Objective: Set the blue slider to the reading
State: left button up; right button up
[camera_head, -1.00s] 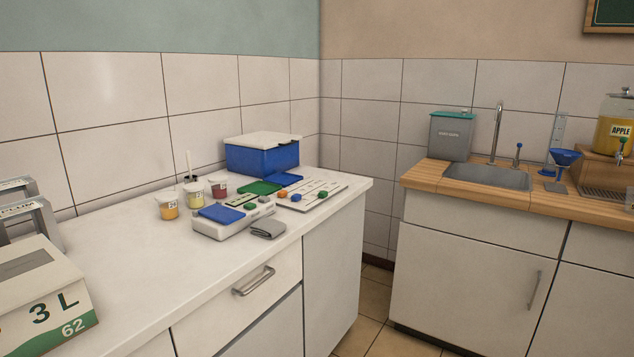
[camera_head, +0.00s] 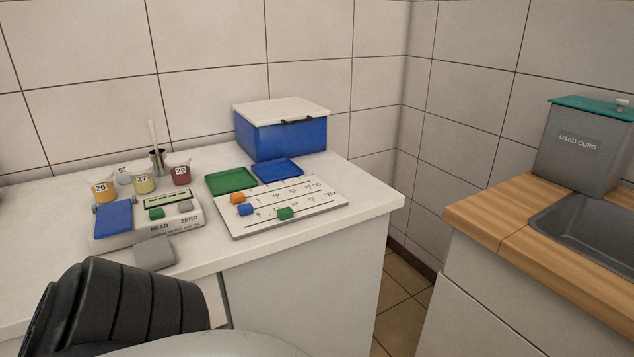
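The blue slider (camera_head: 246,210) sits near the left end of the middle row on the white scale board (camera_head: 320,205). The orange slider (camera_head: 238,197) is just above it, also at the left end. The green slider (camera_head: 286,213) stands farther right on the lowest row. The reading device (camera_head: 150,217), with READ and ZERO labels, has a blue pad (camera_head: 114,218) and a small display (camera_head: 166,199); its digits are too small to read.
Cups labelled 26 (camera_head: 103,190), 27 (camera_head: 144,183) and 29 (camera_head: 180,174) stand behind the device. Green (camera_head: 231,180) and blue (camera_head: 278,170) trays and a blue box (camera_head: 285,138) are behind the board.

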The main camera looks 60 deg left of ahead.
aim_at(243, 209)
jog(key=i, duration=0.45)
jog(key=u, duration=3.2)
